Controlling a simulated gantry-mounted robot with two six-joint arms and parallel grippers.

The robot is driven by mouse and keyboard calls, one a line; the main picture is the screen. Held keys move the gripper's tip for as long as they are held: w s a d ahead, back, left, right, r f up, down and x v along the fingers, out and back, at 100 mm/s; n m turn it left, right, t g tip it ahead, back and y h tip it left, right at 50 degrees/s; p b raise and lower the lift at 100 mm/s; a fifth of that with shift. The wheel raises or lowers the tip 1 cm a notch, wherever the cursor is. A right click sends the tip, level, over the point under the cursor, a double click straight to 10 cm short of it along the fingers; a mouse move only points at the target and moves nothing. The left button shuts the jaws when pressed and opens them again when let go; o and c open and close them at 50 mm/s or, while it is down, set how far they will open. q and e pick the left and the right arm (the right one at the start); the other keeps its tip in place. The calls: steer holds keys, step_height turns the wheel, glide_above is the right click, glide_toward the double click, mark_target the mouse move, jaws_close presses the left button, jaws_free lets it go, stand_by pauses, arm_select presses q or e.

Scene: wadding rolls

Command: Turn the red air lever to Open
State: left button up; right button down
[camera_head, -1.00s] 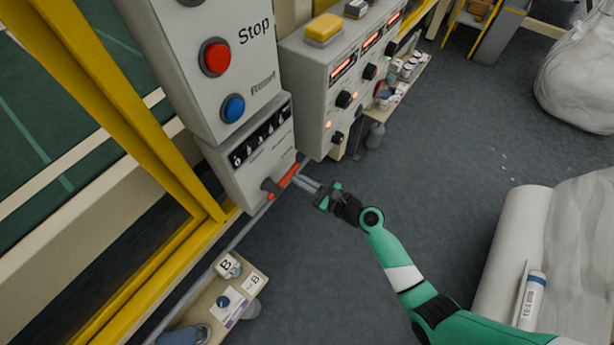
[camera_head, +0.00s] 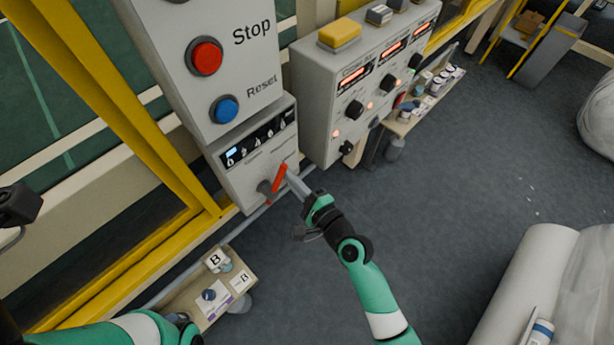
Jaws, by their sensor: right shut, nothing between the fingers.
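The red air lever (camera_head: 279,178) is on the lower front of the grey control box (camera_head: 236,181), below a row of small dark icons. It stands steeply, its top leaning slightly right. My right gripper (camera_head: 291,180) is shut and empty. Its fingertips are at the lever's right side, close to or touching it; I cannot tell which. The lettering near the lever is too small to read. Part of my left arm shows at the bottom left, but I cannot make out its gripper.
Above the lever are a red Stop button (camera_head: 204,57) and a blue Reset button (camera_head: 224,109). A second panel (camera_head: 330,104) with knobs stands to the right. A small shelf (camera_head: 183,300) with labelled items is below. A white roll (camera_head: 523,285) lies at lower right. Floor between is clear.

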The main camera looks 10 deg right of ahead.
mark_target(267, 166)
steer(key=n, duration=0.1)
steer(key=s+a+r+n, duration=0.1)
steer(key=n, duration=0.1)
steer(key=shift+a+r+t, duration=0.1)
steer(key=shift+a+t, duration=0.2)
steer(key=shift+s+a+r+n+b, duration=0.15)
steer(key=shift+s+a+n+b, duration=0.1)
steer(key=shift+n, duration=0.45)
steer(key=shift+s+a+r+n+b, duration=0.1)
steer(key=shift+a+n, duration=0.15)
steer(key=shift+n, duration=0.45)
steer(key=shift+w+d+f+b, duration=0.1)
steer(key=shift+w+d+b, duration=0.2)
steer(key=shift+b, duration=0.2)
steer(key=shift+w+d+f+b, duration=0.25)
steer(key=shift+w+d+b, duration=0.8)
steer(key=shift+b, duration=0.2)
steer(key=p+v, duration=0.3)
steer(key=v, duration=0.7)
steer(key=shift+r, duration=0.25)
